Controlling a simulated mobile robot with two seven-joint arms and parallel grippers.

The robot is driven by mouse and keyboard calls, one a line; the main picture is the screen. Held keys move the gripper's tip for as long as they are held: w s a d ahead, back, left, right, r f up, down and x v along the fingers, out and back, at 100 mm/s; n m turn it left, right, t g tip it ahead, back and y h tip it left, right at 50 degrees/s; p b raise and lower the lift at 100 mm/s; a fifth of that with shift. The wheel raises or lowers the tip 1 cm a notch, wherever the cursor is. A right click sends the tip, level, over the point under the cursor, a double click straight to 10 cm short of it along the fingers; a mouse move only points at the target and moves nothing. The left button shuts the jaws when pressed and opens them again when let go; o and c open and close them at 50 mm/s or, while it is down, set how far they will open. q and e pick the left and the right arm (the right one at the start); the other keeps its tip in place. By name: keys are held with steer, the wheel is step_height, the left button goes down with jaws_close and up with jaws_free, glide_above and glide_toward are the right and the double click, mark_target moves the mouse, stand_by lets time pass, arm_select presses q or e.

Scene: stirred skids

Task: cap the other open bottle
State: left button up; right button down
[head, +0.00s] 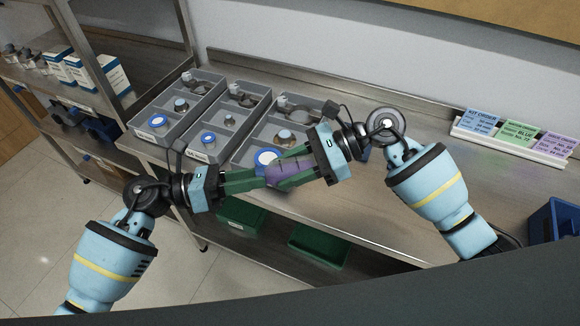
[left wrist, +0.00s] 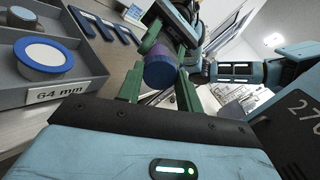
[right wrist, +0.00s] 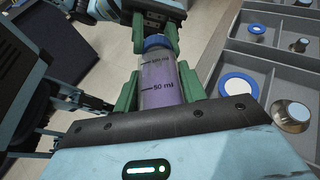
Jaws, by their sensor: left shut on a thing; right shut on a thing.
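My right gripper (right wrist: 158,88) is shut on the body of a clear bottle (right wrist: 160,78) with purple liquid and millilitre marks. The bottle is held in the air, tilted, in front of the trays; it also shows in the head view (head: 284,174). A blue cap (right wrist: 157,42) is at the bottle's mouth, between the fingers of my left gripper (head: 266,179). My left gripper is shut on this cap, which also shows in the left wrist view (left wrist: 160,74). Cap and bottle appear to touch; I cannot tell how far the cap is screwed on.
Grey divided trays (head: 157,136) stand on the steel bench, holding blue-rimmed discs and small metal parts. One large disc (left wrist: 44,54) lies behind a 64 mm label. Order cards (head: 481,122) stand at the back right. Green bins (head: 318,247) are below.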

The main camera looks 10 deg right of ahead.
arm_select(q)
steer(key=o, duration=1.2)
steer(key=shift+c, duration=0.2)
steer(key=s+a, duration=0.1)
steer(key=a, duration=1.1)
